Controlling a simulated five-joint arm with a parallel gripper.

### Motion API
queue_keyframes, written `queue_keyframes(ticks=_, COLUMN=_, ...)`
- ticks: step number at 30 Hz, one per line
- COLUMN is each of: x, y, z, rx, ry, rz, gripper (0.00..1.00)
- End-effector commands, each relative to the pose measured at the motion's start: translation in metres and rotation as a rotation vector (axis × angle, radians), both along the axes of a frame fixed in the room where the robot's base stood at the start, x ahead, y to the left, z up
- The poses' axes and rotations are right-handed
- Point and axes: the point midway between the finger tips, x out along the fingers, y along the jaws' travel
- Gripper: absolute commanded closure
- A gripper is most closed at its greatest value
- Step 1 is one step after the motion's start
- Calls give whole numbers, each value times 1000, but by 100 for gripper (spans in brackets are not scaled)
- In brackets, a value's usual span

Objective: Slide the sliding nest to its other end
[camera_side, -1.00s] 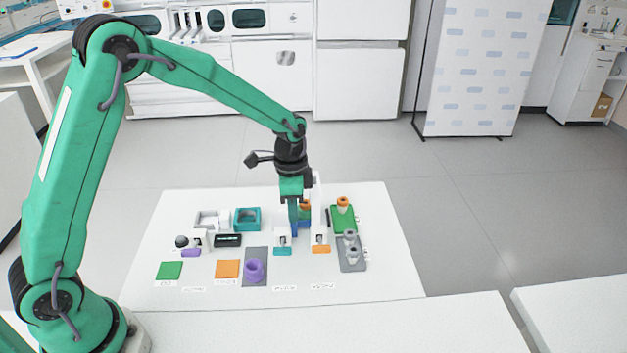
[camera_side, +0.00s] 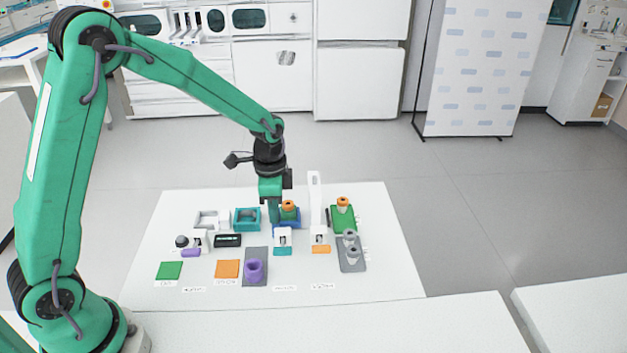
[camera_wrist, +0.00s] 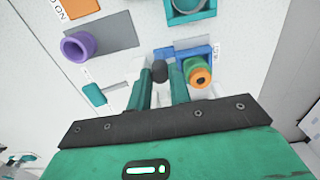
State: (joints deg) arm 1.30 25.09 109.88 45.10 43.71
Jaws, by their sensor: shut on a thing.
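The sliding nest (camera_side: 294,226) is a blue block near the middle back of the white board; it also shows in the wrist view (camera_wrist: 207,50). A green piece with an orange ring on top (camera_side: 288,206) sits at the nest. A dark knob (camera_wrist: 160,71) is beside the blue block in the wrist view. My gripper (camera_wrist: 162,80) has its two green fingers closed around this knob. In the side view my gripper (camera_side: 273,220) reaches down at the nest's left side and hides part of it.
A teal open box (camera_side: 247,219) stands close on the left. A tall white upright (camera_side: 315,195) and a green block with an orange-topped piece (camera_side: 343,217) stand on the right. A purple ring (camera_side: 254,270) on a grey plate lies in front.

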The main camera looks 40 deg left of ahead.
Motion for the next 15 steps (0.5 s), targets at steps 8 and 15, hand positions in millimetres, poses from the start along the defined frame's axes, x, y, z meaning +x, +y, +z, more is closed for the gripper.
queue_keyframes(ticks=8, x=-4, y=6, z=1, rx=-1, ry=-5, rz=2, gripper=70)
queue_keyframes(ticks=15, x=-5, y=5, z=0, rx=0, ry=-3, rz=1, gripper=70)
